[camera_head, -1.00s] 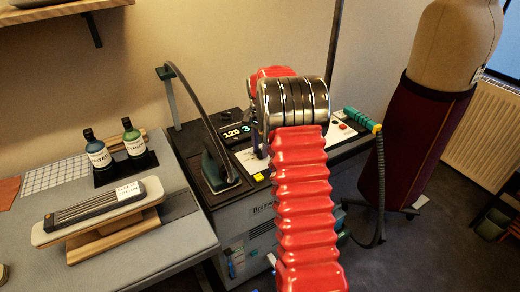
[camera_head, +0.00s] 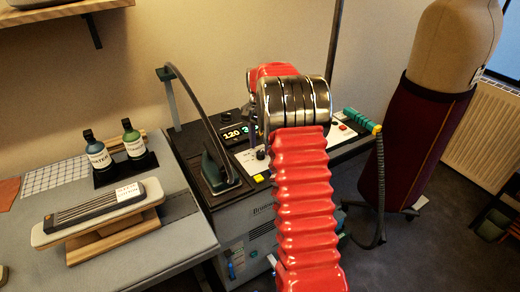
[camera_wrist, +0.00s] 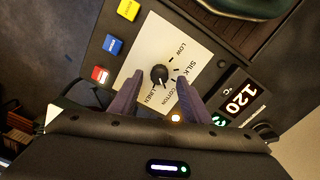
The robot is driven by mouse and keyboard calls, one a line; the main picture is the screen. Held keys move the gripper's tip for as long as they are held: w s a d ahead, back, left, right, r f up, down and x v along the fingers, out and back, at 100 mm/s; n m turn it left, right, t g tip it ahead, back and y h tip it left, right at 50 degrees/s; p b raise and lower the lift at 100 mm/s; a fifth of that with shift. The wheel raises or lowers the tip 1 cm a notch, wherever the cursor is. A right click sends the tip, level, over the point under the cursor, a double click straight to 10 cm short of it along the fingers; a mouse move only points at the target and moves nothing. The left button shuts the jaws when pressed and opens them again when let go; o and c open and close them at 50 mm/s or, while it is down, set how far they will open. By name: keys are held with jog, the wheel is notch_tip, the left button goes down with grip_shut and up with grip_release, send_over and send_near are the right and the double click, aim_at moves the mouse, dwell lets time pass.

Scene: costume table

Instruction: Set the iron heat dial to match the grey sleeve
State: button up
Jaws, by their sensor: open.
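The heat dial (camera_wrist: 159,75) is a small black knob on a white panel (camera_wrist: 183,47) marked LOW, SILK, COTTON and LINEN. Its pale pointer mark faces the COTTON–LINEN side; I cannot tell exactly where. The display (camera_wrist: 240,98) reads 120 °C, and it also shows in the head view (camera_head: 232,133). My gripper (camera_wrist: 158,92) is open, with its two purple-grey fingers on either side of the dial and no visible grip on it. The grey sleeve (camera_head: 95,208) lies striped on a padded wooden board at left; its white tag (camera_head: 128,191) is too small to read surely.
The iron (camera_head: 218,168) rests left of the panel, its hose arching above. Yellow (camera_wrist: 128,9), blue (camera_wrist: 112,45) and red (camera_wrist: 100,75) buttons line the panel's edge. Two bottles (camera_head: 98,156) stand behind the sleeve board. A dress form (camera_head: 425,110) stands at right.

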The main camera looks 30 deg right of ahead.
notch_tip(320, 180, up, 11)
jog(key=shift+r, duration=0.15)
jog(key=shift+w, duration=0.15)
dwell(0.6)
jog(key=n, duration=0.3)
send_over(259, 163)
notch_tip(259, 163, down, 4)
jog(key=s+a+r+n+t, duration=0.3)
jog(key=s+a+r+n, duration=0.1)
jog(key=s+a, duration=1)
jog(key=s+a+r+n+t, duration=0.2)
jog(key=s+a+r+n, duration=0.2)
jog(key=s+a, duration=0.9)
jog(key=s+n, duration=0.2)
jog(key=n, duration=0.1)
jog(key=shift+s+a+r+t, duration=0.15)
jog(key=shift+s+a+t, duration=0.1)
jog(key=shift+a+t, duration=0.15)
